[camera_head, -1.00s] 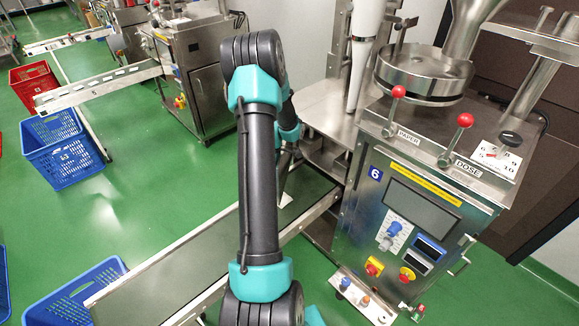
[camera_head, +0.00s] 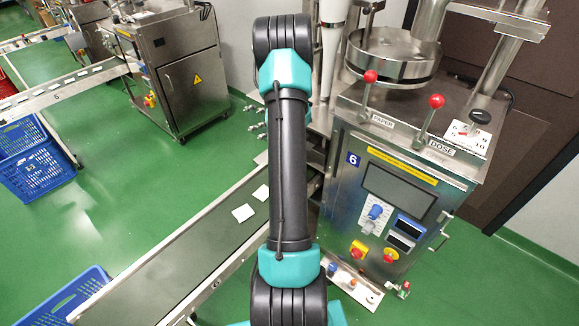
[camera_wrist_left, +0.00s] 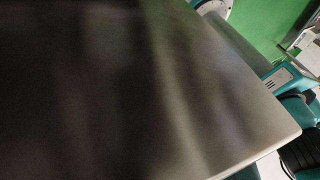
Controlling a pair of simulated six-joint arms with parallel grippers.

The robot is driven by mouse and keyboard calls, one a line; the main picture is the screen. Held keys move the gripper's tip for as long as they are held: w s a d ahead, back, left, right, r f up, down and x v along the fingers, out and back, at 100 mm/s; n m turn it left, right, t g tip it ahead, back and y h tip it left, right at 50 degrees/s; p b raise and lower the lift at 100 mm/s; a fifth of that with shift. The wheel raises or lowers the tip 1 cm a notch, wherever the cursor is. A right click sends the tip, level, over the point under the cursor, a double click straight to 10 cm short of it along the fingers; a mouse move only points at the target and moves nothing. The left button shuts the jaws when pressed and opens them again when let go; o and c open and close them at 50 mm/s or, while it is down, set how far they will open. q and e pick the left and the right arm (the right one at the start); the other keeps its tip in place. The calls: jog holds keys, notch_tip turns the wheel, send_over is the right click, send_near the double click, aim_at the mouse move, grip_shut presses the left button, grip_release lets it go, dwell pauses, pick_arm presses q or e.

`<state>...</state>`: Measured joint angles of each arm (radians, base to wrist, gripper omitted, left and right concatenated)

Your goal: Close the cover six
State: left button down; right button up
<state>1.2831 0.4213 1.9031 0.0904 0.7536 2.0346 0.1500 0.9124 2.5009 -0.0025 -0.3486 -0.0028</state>
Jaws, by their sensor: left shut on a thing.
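The packing machine marked six (camera_head: 352,159) stands at the right in the head view, with a control panel on its front. A dark arm of mine with teal joints rises through the middle of that view and hides the machine's left part. In the left wrist view a large, smooth metal panel (camera_wrist_left: 190,95) fills most of the picture, very close. I cannot tell for sure whether it is cover six, or how far it stands open. No fingers of my left gripper show in either view. My right gripper is not in view.
A conveyor (camera_head: 190,262) with white teabags (camera_head: 243,213) runs from the machine to the lower left. Blue crates (camera_head: 38,172) stand on the green floor at left. Another metal machine (camera_head: 185,85) stands at upper left. Red-knobbed levers (camera_head: 436,101) stick up from machine six.

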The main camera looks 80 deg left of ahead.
pick_arm(q)
jog(key=c, duration=0.8)
grip_release()
jog(key=shift+o, duration=0.2)
jog(key=shift+r, duration=0.1)
jog(key=v, duration=1.7)
jog(key=shift+r, duration=0.15)
jog(key=shift+a, duration=0.1)
jog(key=shift+c, duration=0.2)
